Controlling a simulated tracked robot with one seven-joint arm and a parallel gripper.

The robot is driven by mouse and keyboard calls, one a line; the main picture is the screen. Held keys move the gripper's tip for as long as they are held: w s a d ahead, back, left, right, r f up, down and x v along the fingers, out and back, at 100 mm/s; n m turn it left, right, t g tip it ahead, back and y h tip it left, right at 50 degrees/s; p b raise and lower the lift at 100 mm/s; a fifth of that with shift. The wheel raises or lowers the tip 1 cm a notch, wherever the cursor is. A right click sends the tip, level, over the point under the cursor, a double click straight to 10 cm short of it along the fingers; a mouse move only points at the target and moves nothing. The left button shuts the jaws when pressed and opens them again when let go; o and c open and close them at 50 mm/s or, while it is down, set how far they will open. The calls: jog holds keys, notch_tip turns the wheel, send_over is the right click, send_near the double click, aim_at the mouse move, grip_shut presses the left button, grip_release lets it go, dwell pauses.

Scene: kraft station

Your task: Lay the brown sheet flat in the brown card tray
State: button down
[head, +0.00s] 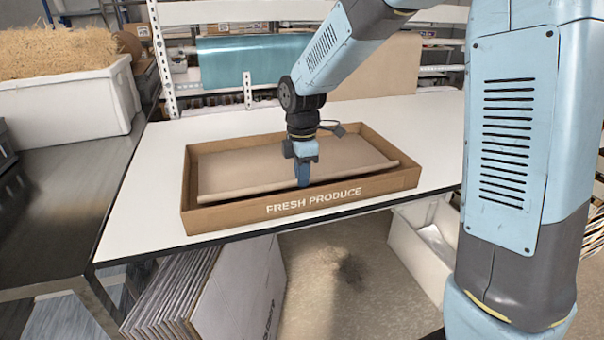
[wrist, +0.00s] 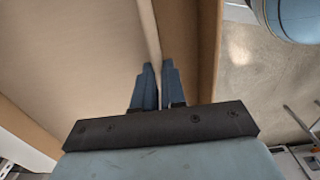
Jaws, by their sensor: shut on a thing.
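The brown card tray (head: 422,178) with "FRESH PRODUCE" on its front wall stands on the white table. The brown sheet (head: 240,163) lies inside it, spread over most of the tray floor. Its front edge is raised or curled along the front wall. My gripper (head: 303,180) points down inside the tray at this front edge, near the middle. In the wrist view my gripper (wrist: 158,85) is shut on the edge of the sheet (wrist: 100,60), next to the tray wall (wrist: 207,50). The sheet's underside is hidden.
The white table (head: 140,180) is clear around the tray. A white bin of straw-like filling (head: 70,95) stands at the left. A shelf with a teal roll (head: 240,60) is behind. Flat card stacks (head: 240,290) and a white bin (head: 420,245) are below the table.

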jog(key=shift+f, duration=1.15)
dwell(0.4)
jog(key=c, duration=1.1)
grip_release()
notch_tip(320, 180, up, 13)
jog(key=s+d+r+m+t, duration=0.1)
jog(key=s+d+m+t, duration=0.1)
jog(key=s+d+m, duration=0.5)
jog(key=s+d+r+m+t, duration=0.1)
jog(key=s+d+r+m, duration=0.1)
jog(key=s+d+m, duration=0.5)
jog(key=s+d+r+m+t, duration=0.1)
jog(key=s+d+m+t, duration=0.1)
jog(key=s+d+m, duration=0.5)
jog(key=shift+s+d+r+t, duration=0.15)
jog(key=shift+s+r+t, duration=0.05)
jog(key=shift+s+t, duration=0.1)
